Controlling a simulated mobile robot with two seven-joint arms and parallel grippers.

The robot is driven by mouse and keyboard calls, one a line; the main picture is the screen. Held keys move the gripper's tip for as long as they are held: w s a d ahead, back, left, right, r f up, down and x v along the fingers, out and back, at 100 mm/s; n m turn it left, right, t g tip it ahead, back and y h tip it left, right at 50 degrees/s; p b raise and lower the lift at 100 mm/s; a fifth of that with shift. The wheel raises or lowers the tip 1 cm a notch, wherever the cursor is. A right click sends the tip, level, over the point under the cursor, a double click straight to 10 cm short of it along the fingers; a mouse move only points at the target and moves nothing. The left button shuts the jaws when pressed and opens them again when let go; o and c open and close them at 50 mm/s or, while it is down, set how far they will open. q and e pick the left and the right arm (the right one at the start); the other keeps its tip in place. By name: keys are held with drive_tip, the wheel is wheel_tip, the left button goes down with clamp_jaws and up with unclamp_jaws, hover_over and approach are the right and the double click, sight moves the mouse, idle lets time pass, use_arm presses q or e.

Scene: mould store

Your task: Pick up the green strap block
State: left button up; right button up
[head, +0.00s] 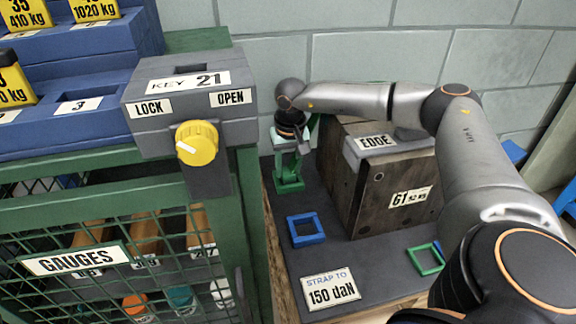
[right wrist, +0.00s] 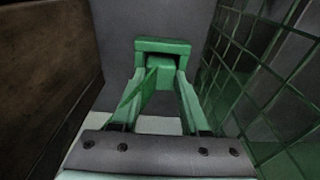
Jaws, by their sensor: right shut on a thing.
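The green strap block (head: 289,186) is at the left back of the dark grey board (head: 330,268), beside the wooden block. In the right wrist view the green strap block (right wrist: 160,72) shows between my fingers. My right gripper (head: 290,165) reaches down over it from above. In the right wrist view my right gripper (right wrist: 158,95) is shut on the block, a finger on each side. The fingers hide part of it. I cannot tell whether its foot touches the board. My left gripper is not in view.
A dark wooden block (head: 362,200) marked 61 stands close on the right. A green mesh cage (head: 120,250) stands close on the left. A blue square frame (head: 306,230) and a green square frame (head: 427,258) lie on the board. A key box (head: 190,95) sits above the cage.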

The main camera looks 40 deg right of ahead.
sight(288, 171)
clamp_jaws()
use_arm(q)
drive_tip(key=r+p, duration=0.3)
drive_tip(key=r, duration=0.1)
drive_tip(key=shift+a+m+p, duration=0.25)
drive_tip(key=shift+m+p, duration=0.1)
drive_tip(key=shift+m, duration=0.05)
use_arm(e)
wheel_tip(288, 171, up, 10)
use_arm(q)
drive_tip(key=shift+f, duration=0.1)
